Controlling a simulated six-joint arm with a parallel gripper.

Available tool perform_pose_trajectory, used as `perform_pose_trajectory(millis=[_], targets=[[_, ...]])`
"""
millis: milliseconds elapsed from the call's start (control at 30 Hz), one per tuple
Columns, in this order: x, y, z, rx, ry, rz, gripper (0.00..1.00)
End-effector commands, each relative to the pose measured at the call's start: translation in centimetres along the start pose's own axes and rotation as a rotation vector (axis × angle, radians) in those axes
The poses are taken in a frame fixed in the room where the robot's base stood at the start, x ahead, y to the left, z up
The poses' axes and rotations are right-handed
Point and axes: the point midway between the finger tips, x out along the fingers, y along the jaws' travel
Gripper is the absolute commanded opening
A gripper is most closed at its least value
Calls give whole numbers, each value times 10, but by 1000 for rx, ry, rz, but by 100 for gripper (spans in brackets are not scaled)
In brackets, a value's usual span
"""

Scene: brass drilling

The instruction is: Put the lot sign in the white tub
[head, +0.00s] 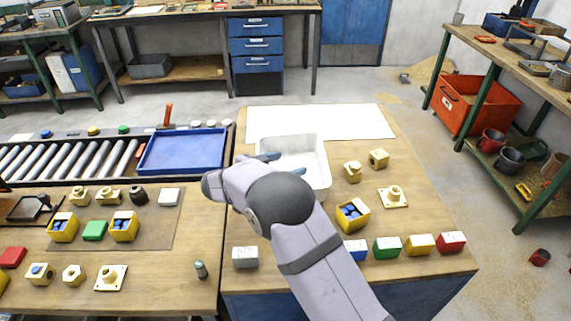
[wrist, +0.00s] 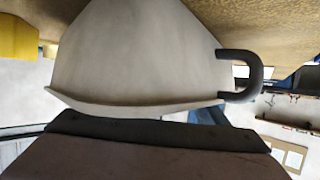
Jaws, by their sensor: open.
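The white tub (head: 322,165) stands on the right bench, in front of a white sheet. My gripper (head: 283,165) is over the tub's left part, mostly hidden by my own wrist; two dark blue-grey finger-like tips show apart, with nothing seen between them. In the wrist view a large pale panel with a dark looped handle fills the middle; I cannot tell if it is the tub's wall. I cannot pick out the lot sign for certain. A small whitish block with faint marks (head: 245,257) lies at the right bench's front left.
Green (head: 387,247), yellow (head: 420,244) and red (head: 451,242) labelled blocks line the right bench's front. A yellow box with blue contents (head: 352,214) and brass parts (head: 393,197) stand right of my arm. A blue tray (head: 183,151) is left of the tub.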

Motion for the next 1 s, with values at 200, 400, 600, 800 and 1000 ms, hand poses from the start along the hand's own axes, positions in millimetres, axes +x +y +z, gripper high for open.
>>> perform_pose_trajectory(millis=[200,400,600,800,1000], targets=[[0,1,3,-9,-7,1,70],[-12,0,-7,-7,-4,-2,70],[-46,-1,-7,-5,-3,-4,70],[-84,-1,-8,-3,-2,-4,70],[-111,-1,-9,-3,-1,-2,70]])
